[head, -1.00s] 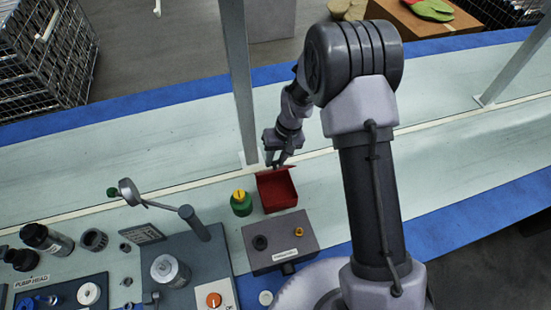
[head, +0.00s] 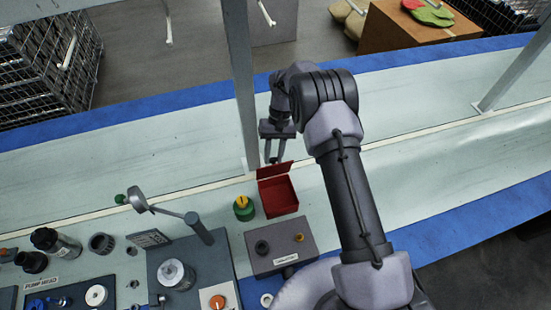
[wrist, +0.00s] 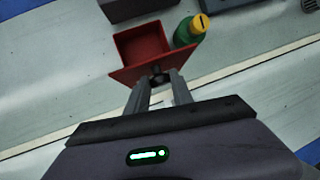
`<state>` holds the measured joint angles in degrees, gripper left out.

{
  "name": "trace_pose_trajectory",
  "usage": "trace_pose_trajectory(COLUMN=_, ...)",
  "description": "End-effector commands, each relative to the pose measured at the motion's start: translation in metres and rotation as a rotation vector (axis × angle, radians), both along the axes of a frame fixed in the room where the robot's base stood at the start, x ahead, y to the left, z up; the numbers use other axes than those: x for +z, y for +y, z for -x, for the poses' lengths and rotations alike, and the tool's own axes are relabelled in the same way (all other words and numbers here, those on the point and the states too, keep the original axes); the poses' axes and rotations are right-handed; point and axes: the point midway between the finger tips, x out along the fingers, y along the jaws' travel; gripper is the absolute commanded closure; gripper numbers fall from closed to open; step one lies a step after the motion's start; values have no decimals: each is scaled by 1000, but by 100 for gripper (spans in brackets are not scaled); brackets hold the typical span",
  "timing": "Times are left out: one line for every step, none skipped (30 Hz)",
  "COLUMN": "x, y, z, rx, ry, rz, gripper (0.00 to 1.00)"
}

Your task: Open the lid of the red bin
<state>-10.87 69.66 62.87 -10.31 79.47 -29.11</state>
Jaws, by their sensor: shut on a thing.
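The red bin (head: 279,209) stands on the pale bench with its inside showing. Its lid (head: 275,171) is raised along the far edge, tilted up and away from the opening. In the wrist view the open bin (wrist: 141,42) lies behind the lid (wrist: 127,74), which has a dark knob (wrist: 156,69) on its outer face. My gripper (head: 275,161) is at the far side of the lid, with its fingers closed in on the knob. The fingers (wrist: 157,82) partly hide the knob in the wrist view.
A green bottle with a yellow cap (head: 243,208) stands close to the left of the bin. A grey box (head: 282,247) is just in front of it. A grey post (head: 240,80) rises close to the left of my gripper.

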Motion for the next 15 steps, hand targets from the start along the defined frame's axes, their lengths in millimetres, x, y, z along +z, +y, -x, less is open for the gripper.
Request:
trace_pose_trajectory(x=-4, y=1, z=-2, rx=0, ry=16, rz=6, gripper=100)
trace_pose_trajectory(x=-3, y=1, z=-3, rx=-1, ry=24, rz=8, gripper=100)
trace_pose_trajectory(x=-2, y=1, z=-4, rx=-3, ry=34, rz=12, gripper=100)
trace_pose_trajectory(x=-2, y=1, z=-4, rx=-3, ry=39, rz=13, gripper=100)
trace_pose_trajectory(x=-2, y=1, z=-4, rx=-5, ry=42, rz=14, gripper=100)
trace_pose_trajectory(x=-1, y=1, z=-4, rx=-6, ry=45, rz=16, gripper=100)
trace_pose_trajectory(x=-1, y=1, z=-4, rx=-6, ry=46, rz=16, gripper=100)
trace_pose_trajectory(x=-1, y=1, z=-4, rx=-6, ry=47, rz=16, gripper=100)
trace_pose_trajectory(x=-1, y=1, z=-4, rx=-6, ry=47, rz=16, gripper=100)
trace_pose_trajectory(x=-1, y=1, z=-4, rx=-6, ry=47, rz=16, gripper=100)
trace_pose_trajectory(x=-1, y=1, z=-4, rx=-6, ry=47, rz=16, gripper=100)
trace_pose_trajectory(x=-1, y=1, z=-4, rx=-6, ry=47, rz=15, gripper=100)
trace_pose_trajectory(x=-1, y=1, z=-4, rx=-6, ry=47, rz=15, gripper=100)
trace_pose_trajectory(x=-1, y=1, z=-4, rx=-6, ry=47, rz=15, gripper=70)
trace_pose_trajectory(x=-1, y=1, z=-4, rx=-6, ry=47, rz=15, gripper=63)
